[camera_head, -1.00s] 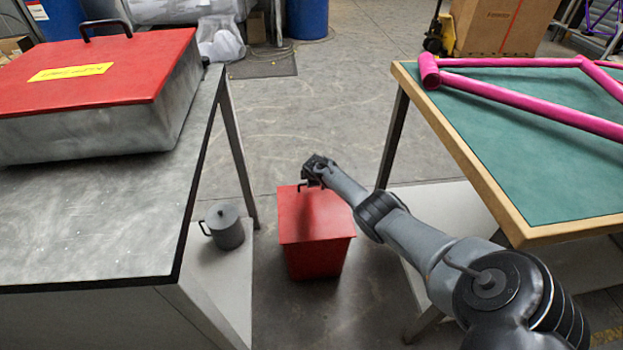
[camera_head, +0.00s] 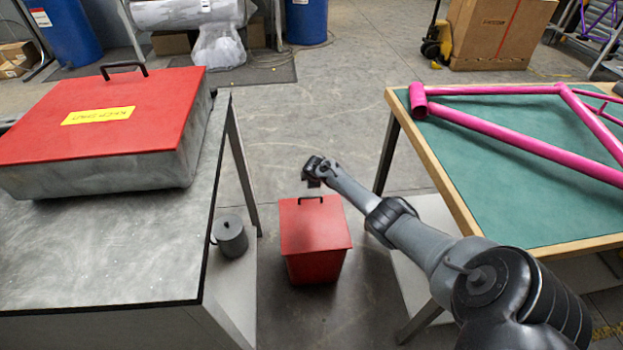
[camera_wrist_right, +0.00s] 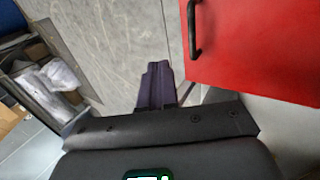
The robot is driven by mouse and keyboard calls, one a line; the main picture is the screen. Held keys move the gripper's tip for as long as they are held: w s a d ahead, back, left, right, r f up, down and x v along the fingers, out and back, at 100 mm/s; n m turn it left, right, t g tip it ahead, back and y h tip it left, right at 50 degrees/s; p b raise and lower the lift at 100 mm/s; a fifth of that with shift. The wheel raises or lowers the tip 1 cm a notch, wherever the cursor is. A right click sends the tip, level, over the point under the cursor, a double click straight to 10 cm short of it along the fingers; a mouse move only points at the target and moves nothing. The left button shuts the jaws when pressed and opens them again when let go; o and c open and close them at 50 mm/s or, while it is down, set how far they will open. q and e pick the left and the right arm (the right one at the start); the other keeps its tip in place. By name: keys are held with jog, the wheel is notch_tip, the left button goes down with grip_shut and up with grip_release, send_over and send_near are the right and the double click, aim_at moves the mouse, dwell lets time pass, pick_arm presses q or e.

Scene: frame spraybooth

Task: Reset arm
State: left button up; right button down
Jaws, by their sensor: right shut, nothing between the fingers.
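My right arm comes in from the lower right in the head view. My right gripper (camera_head: 314,183) hangs just above and behind the lidded red bin (camera_head: 312,265), apart from its black lid handle. In the right wrist view the right gripper's fingers (camera_wrist_right: 156,84) are together with nothing between them. The red lid (camera_wrist_right: 255,50) with its black handle lies to their right there. My left arm and gripper are not in view.
A metal table (camera_head: 120,250) with a red-lidded box (camera_head: 100,120) stands at left. A green-topped table (camera_head: 520,190) with a pink bike frame (camera_head: 530,140) stands at right. A grey lidded can (camera_head: 230,238) sits low beside the bin.

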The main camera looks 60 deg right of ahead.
jog(key=s+a+r+y+p, duration=0.1)
jog(key=s+a+r+p, duration=0.2)
jog(key=a, duration=0.9)
jog(key=s+a+r+y+p, duration=0.1)
jog(key=s+a+r+p, duration=0.2)
jog(key=a, duration=0.9)
jog(key=s+a+r+p, duration=0.2)
jog(key=a+p, duration=0.2)
jog(key=a, duration=0.7)
jog(key=s+a+r+m+y+p, duration=0.2)
jog(key=s+a+r+p, duration=0.1)
jog(key=s+a+r, duration=0.7)
jog(key=s+a+r+m+y+p, duration=0.2)
jog(key=s+a+r+m+p, duration=0.1)
jog(key=s+a+r, duration=0.5)
notch_tip(320, 180, up, 38)
jog(key=w+p, duration=0.2)
jog(key=p, duration=3.5)
notch_tip(320, 180, down, 37)
jog(key=b, duration=3.7)
jog(key=shift+d, duration=0.45)
jog(key=shift+w+r, duration=0.1)
